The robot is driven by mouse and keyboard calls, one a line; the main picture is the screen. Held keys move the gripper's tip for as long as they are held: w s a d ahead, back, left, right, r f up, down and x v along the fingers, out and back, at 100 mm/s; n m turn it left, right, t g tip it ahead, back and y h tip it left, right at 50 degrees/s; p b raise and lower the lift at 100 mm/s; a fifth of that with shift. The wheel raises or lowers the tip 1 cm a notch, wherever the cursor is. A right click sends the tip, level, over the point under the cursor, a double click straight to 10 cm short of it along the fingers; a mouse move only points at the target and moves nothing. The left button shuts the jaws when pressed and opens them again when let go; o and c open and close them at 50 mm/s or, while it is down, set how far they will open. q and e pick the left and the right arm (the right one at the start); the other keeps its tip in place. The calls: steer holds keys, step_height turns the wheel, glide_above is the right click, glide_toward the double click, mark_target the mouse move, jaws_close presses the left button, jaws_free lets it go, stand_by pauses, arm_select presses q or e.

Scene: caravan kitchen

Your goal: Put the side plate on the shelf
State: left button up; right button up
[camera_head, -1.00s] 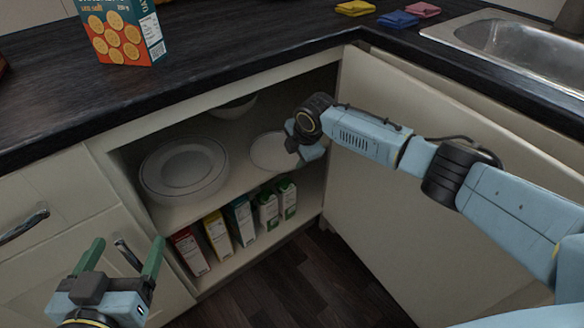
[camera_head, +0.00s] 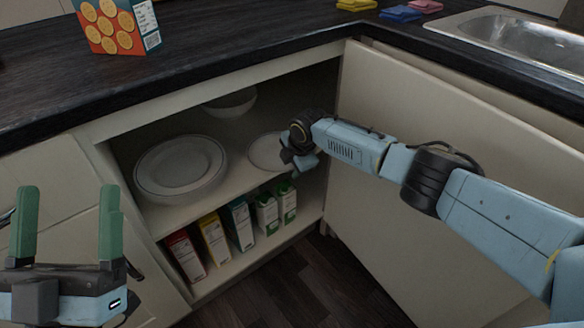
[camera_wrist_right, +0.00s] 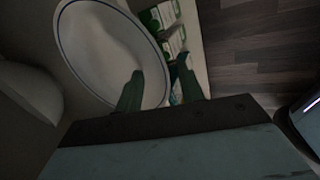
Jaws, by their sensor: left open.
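The white side plate (camera_head: 266,151), with a thin dark rim line, lies on the cupboard's upper shelf (camera_head: 229,187). It also shows large in the right wrist view (camera_wrist_right: 105,45). My right gripper (camera_head: 291,160) is inside the cupboard at the plate's right edge. In the right wrist view its fingers (camera_wrist_right: 158,68) are apart, one over the plate and one just outside its rim. Contact with the plate is unclear. My left gripper (camera_head: 67,220) is open and empty, fingers up, in front of the drawers at the left.
A stack of larger plates (camera_head: 180,167) stands left on the same shelf, with a bowl (camera_head: 232,103) behind. Several cartons (camera_head: 240,223) line the lower shelf. The open cupboard door (camera_head: 440,130) is beside my right arm. A cracker box (camera_head: 118,25) stands on the counter (camera_head: 200,60).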

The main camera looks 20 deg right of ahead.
arm_select(q)
steer(key=shift+s, duration=0.1)
steer(key=shift+r, duration=0.1)
arm_select(e)
jaws_close()
stand_by(0.3)
